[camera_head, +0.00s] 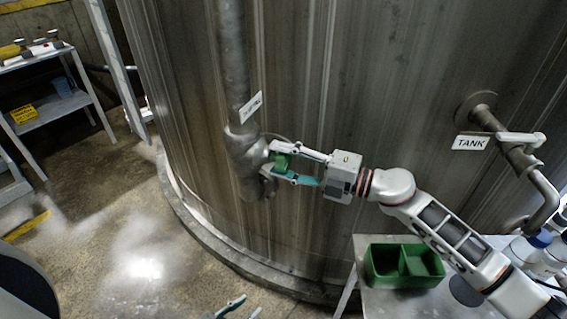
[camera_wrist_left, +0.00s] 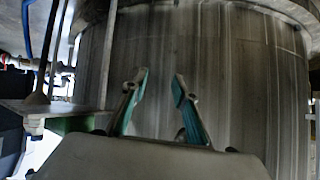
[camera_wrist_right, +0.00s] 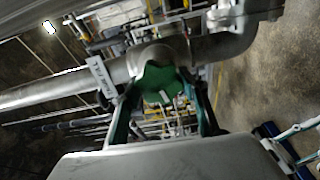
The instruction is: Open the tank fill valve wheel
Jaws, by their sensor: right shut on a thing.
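The green valve wheel (camera_head: 281,163) sits on a grey valve body (camera_head: 246,165) on the vertical pipe at the tank wall. A white label hangs on the pipe just above it. My right gripper (camera_head: 284,164) reaches in from the right and is shut on the wheel, with a finger on either side. In the right wrist view the star-shaped green wheel (camera_wrist_right: 158,82) lies between both fingers. My left gripper (camera_head: 236,310) is low at the bottom edge of the head view, away from the valve. In the left wrist view its fingers (camera_wrist_left: 158,85) are apart and empty, facing the tank wall.
A metal table at the lower right holds a green divided bin (camera_head: 404,266) and white bottles (camera_head: 540,255). A second pipe with a TANK label (camera_head: 471,143) and a light handle is at the right. A shelf (camera_head: 50,107) stands far left. The floor left of the tank is clear.

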